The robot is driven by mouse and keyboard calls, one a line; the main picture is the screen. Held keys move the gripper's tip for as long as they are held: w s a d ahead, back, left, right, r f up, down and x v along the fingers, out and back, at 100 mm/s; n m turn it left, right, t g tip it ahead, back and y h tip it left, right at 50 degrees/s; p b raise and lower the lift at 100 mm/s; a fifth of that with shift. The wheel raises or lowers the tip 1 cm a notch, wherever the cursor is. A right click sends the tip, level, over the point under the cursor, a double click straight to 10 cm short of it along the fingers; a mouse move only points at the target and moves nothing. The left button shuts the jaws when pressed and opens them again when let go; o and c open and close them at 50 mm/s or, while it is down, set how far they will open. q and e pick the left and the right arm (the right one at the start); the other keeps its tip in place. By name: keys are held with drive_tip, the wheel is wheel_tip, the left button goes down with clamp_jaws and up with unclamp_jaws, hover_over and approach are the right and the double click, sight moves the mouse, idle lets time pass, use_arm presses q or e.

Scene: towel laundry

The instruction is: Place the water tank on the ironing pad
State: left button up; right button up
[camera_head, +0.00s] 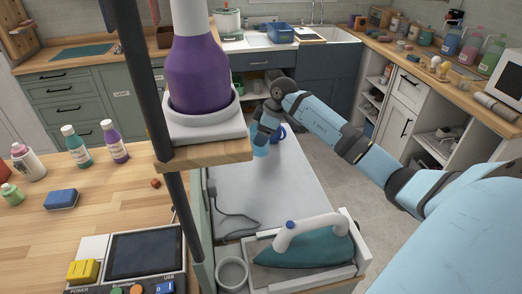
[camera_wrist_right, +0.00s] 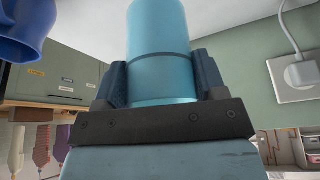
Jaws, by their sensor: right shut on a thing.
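The water tank appears to be the light-blue cylinder (camera_wrist_right: 158,40) between the fingers of my right gripper (camera_wrist_right: 162,82) in the wrist view. In the head view my right gripper (camera_head: 267,122) is over the far part of the pale grey ironing pad (camera_head: 275,185). It is shut on the tank (camera_head: 260,149), which shows small and partly hidden below it. I cannot tell whether the tank touches the pad. My left gripper is not in view.
A teal iron (camera_head: 312,248) with a white handle rests in a tray at the pad's near end. A cable (camera_head: 235,218) lies along the left side. A shelf with a purple bottle (camera_head: 196,72) and a dark post stand at left. The pad's middle is clear.

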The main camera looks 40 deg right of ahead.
sight(261, 151)
drive_tip(key=shift+f, duration=3.6)
drive_tip(key=o, duration=0.9)
drive_tip(key=shift+f, duration=0.1)
drive_tip(key=v, duration=1.2)
drive_tip(key=shift+r, duration=0.25)
